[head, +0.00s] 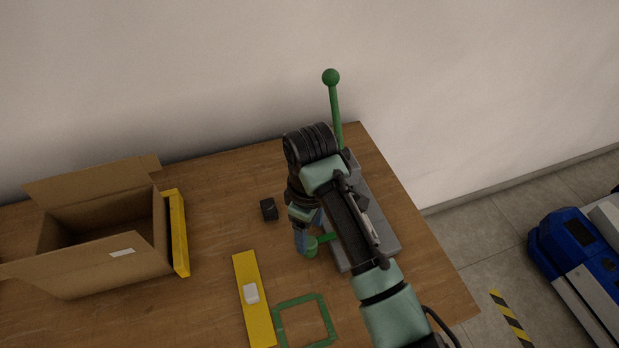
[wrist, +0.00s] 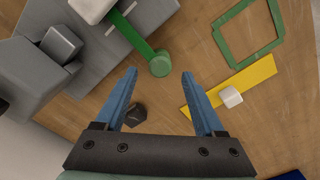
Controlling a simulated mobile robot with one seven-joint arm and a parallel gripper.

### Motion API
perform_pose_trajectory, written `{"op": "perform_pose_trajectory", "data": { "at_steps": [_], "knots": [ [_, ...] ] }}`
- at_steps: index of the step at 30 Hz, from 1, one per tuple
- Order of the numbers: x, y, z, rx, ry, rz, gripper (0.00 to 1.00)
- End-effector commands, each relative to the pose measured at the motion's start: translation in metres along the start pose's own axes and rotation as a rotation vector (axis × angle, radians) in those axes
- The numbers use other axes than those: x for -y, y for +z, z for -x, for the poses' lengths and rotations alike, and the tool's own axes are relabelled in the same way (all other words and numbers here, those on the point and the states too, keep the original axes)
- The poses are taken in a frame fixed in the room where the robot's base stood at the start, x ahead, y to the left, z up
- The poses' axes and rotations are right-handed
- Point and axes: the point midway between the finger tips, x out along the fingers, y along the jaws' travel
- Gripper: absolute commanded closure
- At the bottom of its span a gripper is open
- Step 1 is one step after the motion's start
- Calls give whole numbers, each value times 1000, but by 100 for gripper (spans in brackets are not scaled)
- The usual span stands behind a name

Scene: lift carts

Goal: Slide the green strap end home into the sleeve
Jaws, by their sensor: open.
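The green strap (wrist: 135,35) lies at the grey fixture (wrist: 95,65) in the wrist view. Its near end carries a round green knob (wrist: 160,63), which sticks out past the fixture over the table. Its far end meets a pale block (wrist: 92,8), perhaps the sleeve, cut off by the frame; how far the strap enters cannot be told. My gripper (wrist: 159,72) is open, with one blue finger on each side of the knob in the picture and no clear contact. In the head view the knob (head: 312,247) shows beside my gripper (head: 302,250); my arm hides much of the fixture.
A green ball-topped lever (head: 331,78) stands upright behind my arm. A small black block (head: 269,209), a yellow strip (head: 246,272) bearing a white block (head: 250,293), and a green square frame (head: 328,310) lie nearby. An open cardboard box (head: 110,262) stands left.

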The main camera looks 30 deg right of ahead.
Motion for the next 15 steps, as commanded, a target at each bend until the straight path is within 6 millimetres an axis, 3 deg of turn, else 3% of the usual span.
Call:
{"op": "perform_pose_trajectory", "data": {
  "at_steps": [3, 7, 15],
  "knots": [
    [-1, -1, 31, -3, 4, 3, 29],
    [-1, 0, 58, 0, 2, 0, 29],
    [0, 0, 73, 0, -1, 0, 29]
  ]
}}
